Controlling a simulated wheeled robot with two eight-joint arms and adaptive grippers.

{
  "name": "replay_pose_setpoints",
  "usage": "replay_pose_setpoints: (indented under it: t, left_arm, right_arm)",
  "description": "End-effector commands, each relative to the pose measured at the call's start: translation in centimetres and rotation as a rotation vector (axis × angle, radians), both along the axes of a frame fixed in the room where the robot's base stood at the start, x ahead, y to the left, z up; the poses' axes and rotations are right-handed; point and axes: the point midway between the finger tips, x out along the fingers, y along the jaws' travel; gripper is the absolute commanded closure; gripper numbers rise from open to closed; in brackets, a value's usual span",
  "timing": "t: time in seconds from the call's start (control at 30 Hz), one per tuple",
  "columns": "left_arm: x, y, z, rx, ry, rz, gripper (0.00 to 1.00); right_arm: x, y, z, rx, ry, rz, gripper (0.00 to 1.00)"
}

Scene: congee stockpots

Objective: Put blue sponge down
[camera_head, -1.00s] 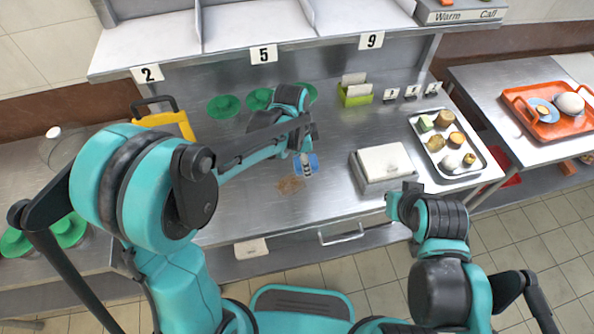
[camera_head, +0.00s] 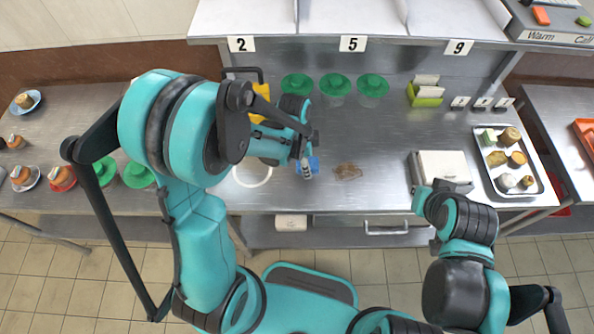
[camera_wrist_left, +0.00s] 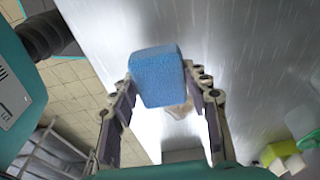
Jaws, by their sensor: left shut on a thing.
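The blue sponge (camera_head: 314,164) is a small light-blue block over the steel counter (camera_head: 385,120). My left gripper (camera_head: 306,166) is shut on it. In the left wrist view the sponge (camera_wrist_left: 158,75) sits between the two fingertips of my left gripper (camera_wrist_left: 162,88). I cannot tell whether its underside touches the counter. A brown smear (camera_head: 348,171) lies on the counter just right of the sponge.
A pale ring-shaped thing (camera_head: 252,183) lies left of the sponge, partly behind my left arm. Several green-lidded containers (camera_head: 335,85) stand at the back. A white-topped box (camera_head: 443,168) and food tray (camera_head: 531,190) are to the right. Counter between smear and box is clear.

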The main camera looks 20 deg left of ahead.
Motion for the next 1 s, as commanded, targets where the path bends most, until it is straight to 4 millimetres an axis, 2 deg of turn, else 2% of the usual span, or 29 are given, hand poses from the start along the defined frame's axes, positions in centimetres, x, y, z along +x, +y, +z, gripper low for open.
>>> replay_pose_setpoints:
  t: [0.1, 0.2, 0.33, 0.57, 0.8, 1.0]
  left_arm:
    - [0.2, 1.9, -1.3, 0.000, 0.001, 0.004, 0.85]
    - [0.2, 2.6, -1.6, 0.000, 0.000, 0.000, 0.85]
    - [0.2, 2.8, -2.4, 0.000, 0.001, -0.001, 0.85]
    - [0.2, 2.8, -5.7, 0.000, 0.000, -0.001, 0.85]
    - [0.2, 2.8, -5.6, 0.000, 0.000, -0.001, 0.85]
    - [0.2, 2.8, -6.2, 0.000, 0.000, -0.001, 0.85]
  right_arm:
    - [0.0, 0.0, -0.6, 0.000, 0.000, 0.000, 1.00]
    - [0.0, 0.0, -0.7, 0.000, 0.000, 0.000, 1.00]
    - [0.0, 0.0, -1.1, 0.000, 0.000, 0.000, 1.00]
    - [0.0, 0.0, -2.4, 0.000, 0.000, 0.000, 1.00]
    - [0.0, 0.0, -2.3, 0.000, 0.000, 0.000, 1.00]
    - [0.0, 0.0, -2.9, 0.000, 0.000, 0.000, 1.00]
